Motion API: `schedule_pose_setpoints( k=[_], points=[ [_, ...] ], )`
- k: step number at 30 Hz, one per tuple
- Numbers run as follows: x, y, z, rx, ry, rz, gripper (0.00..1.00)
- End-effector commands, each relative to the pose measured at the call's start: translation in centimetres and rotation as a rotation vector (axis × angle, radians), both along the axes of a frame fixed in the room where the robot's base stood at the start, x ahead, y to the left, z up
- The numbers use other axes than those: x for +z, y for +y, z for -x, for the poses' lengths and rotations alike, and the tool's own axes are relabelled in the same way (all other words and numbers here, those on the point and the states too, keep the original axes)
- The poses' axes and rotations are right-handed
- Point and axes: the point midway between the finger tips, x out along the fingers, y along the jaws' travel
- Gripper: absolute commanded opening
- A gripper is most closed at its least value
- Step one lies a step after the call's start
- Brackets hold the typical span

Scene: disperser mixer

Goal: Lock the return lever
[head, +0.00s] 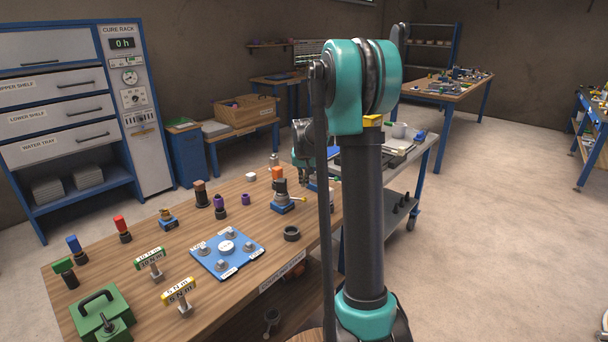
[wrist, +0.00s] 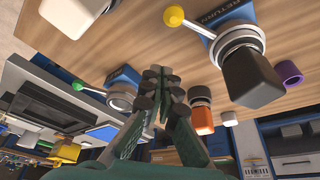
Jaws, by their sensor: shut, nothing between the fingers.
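The return lever unit, a blue base labelled "RETURN" (wrist: 236,14) with a grey collar and a dark block on top, stands on the wooden workbench in the wrist view. Its lever is a thin rod ending in a yellow ball (wrist: 174,16), sticking out to the left. In the head view, what appears to be the same unit (head: 284,203) stands near the bench's far right end, its yellow tip pointing right. My gripper (wrist: 163,75) is shut and empty, apart from the lever and below it in the wrist picture.
A similar blue unit with a green-ball lever (wrist: 78,86) is left of my fingers in the wrist view. An orange-capped piece (wrist: 203,120) and a purple ring (wrist: 289,73) are to the right. A blue plate (head: 227,257) lies on the bench (head: 205,305).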

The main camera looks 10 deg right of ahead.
Motion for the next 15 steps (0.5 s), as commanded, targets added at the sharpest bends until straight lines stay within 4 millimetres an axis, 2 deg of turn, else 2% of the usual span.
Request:
schedule_pose_setpoints(
  k=[4,9,15],
  points=[
    [-2.1,-0.2,-0.7,0.0,0.0,0.0,0.0],
    [-2.3,0.4,1.7,0.0,0.0,0.0,0.0],
    [-2.6,0.7,3.0,-0.001,0.0,0.0,0.0]
  ],
)
